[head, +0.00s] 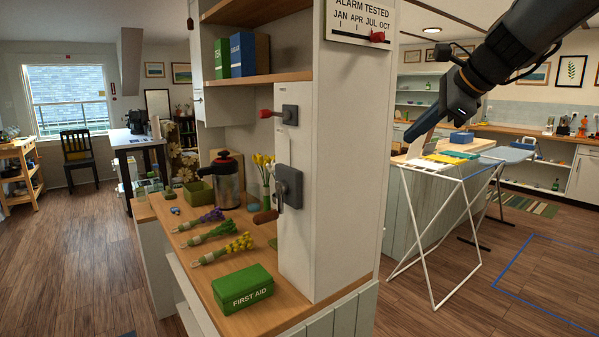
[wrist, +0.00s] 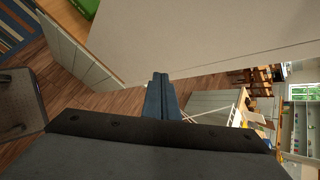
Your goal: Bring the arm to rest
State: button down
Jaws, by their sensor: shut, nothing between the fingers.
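My gripper (head: 424,124) is in the upper right of the head view, at the end of my dark arm. Its fingers are together and empty, pointing down and to the left. It is in the air to the right of the white cabinet panel (head: 335,180), apart from it, and appears over the drying rack in the picture. In the wrist view the shut blue-grey fingers (wrist: 160,95) show at the middle, with the pale panel (wrist: 190,40) beyond them.
A wooden counter (head: 205,270) holds a green first aid box (head: 243,288), flower bunches (head: 222,250) and a steel flask (head: 226,182). The panel carries red and brown handles. A white drying rack (head: 437,215) stands at right. Floor (head: 85,260) at left is largely clear.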

jog(key=s+a+f+n+g+h, duration=0.1)
jog(key=s+a+f+n+g, duration=0.1)
jog(key=s+f+n, duration=0.5)
jog(key=s+a+f+n+g+h+b, duration=0.1)
jog(key=s+f+n, duration=0.5)
jog(key=f, duration=1.2)
jog(key=s+a+f+n+g+h, duration=0.2)
jog(key=s+a+f+n+g, duration=0.1)
jog(key=s+f+n, duration=0.4)
jog(key=s+f, duration=0.3)
jog(key=f, duration=0.3)
jog(key=shift+s+a+n+g+h+b, duration=0.25)
jog(key=shift+n+g+h+b, duration=0.05)
jog(key=shift+g+b, duration=0.1)
